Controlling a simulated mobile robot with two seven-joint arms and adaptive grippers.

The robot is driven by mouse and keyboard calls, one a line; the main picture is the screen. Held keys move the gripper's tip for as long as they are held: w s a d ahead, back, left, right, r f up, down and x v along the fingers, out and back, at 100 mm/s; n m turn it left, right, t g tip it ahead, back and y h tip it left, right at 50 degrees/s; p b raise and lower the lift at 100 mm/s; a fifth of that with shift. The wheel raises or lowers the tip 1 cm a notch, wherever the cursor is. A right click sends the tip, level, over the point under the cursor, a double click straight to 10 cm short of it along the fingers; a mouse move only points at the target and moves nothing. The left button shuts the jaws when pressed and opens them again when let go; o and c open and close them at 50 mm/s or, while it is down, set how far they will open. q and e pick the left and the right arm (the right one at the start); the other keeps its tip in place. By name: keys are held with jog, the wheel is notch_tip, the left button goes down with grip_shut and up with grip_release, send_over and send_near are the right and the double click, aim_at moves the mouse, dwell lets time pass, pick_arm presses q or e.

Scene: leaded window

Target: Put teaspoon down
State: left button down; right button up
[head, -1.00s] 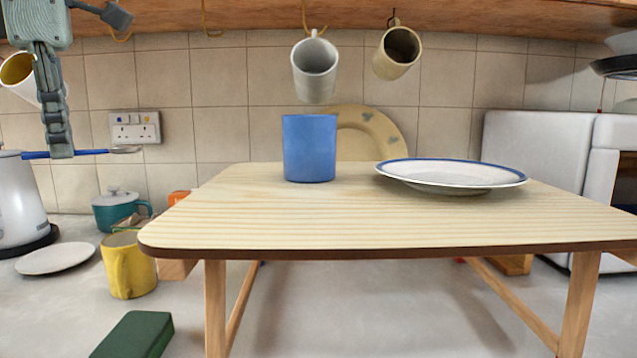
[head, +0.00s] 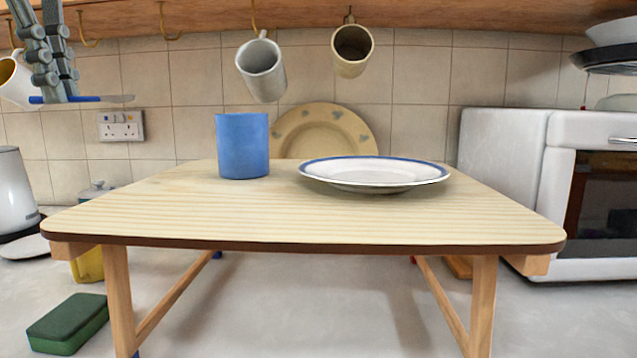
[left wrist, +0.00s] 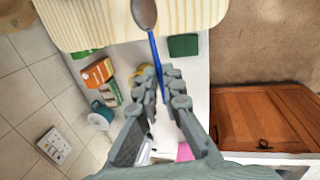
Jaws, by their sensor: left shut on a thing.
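The teaspoon (head: 100,99) has a blue handle and a grey metal bowl. My left gripper (head: 55,97) is shut on its handle at the upper left of the head view and holds it level in the air, left of the small wooden table (head: 300,215). In the left wrist view the spoon (left wrist: 153,50) points away from the gripper (left wrist: 162,88), its bowl over the table's edge in the picture. A blue cup (head: 242,146) and a white plate with a blue rim (head: 374,172) stand on the table. My right gripper is not in view.
The table's front and left top are bare. Mugs (head: 261,68) hang from hooks above. A white kettle (head: 14,190) stands at the left, a white oven (head: 505,150) at the right.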

aim_at(170, 199)
pick_arm(q)
jog(key=shift+s+d+r, duration=0.1)
jog(key=shift+d+r, duration=0.1)
jog(key=shift+d, duration=0.15)
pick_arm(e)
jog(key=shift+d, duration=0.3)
